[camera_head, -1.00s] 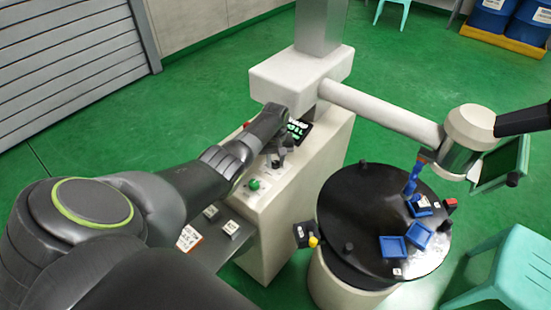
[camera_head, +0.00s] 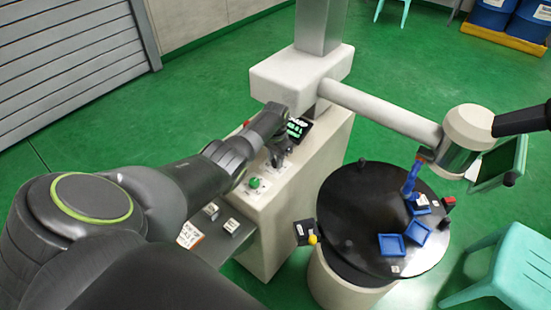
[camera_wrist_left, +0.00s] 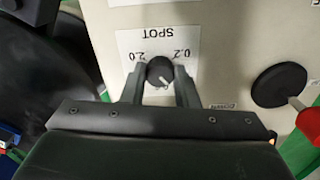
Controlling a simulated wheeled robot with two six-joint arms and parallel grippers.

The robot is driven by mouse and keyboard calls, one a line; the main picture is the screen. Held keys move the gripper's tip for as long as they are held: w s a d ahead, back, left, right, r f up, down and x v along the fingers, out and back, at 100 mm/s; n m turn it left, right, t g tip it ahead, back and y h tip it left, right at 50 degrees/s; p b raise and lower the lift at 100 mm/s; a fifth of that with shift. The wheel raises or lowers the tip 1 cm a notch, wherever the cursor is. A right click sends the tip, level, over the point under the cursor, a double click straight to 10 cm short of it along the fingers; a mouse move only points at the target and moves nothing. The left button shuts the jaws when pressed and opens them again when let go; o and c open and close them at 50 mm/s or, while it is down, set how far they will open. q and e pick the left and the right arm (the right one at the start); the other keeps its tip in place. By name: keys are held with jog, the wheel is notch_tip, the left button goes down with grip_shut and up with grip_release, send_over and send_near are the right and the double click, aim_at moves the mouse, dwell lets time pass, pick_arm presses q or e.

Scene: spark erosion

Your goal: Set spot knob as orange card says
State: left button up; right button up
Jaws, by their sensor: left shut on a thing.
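The spot knob (camera_wrist_left: 159,72) is a small dark round knob with a light pointer mark, on a white label reading SPOT with 0.2 and 2.0, upside down in the left wrist view. My left gripper (camera_wrist_left: 160,85) is shut on the knob, one finger on each side. In the head view my left gripper (camera_head: 277,155) reaches down to the panel top, and the arm hides the knob there. The orange-edged card (camera_head: 189,235) lies on the grey side shelf; its print is too small to read. My right gripper is not in view.
A green button (camera_head: 254,183) and a lit display (camera_head: 297,128) are on the panel. A larger black round control (camera_wrist_left: 279,85) with a red part is beside the knob. A round black table (camera_head: 345,205) with blue trays (camera_head: 392,246) stands at right.

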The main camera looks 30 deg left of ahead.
aim_at(275, 161)
pick_arm(q)
jog(key=m, duration=0.7)
jog(key=shift+w+r, duration=0.1)
dwell(0.5)
jog(key=o, duration=1)
notch_tip(275, 161, up, 17)
jog(key=shift+r, duration=0.15)
dwell(0.6)
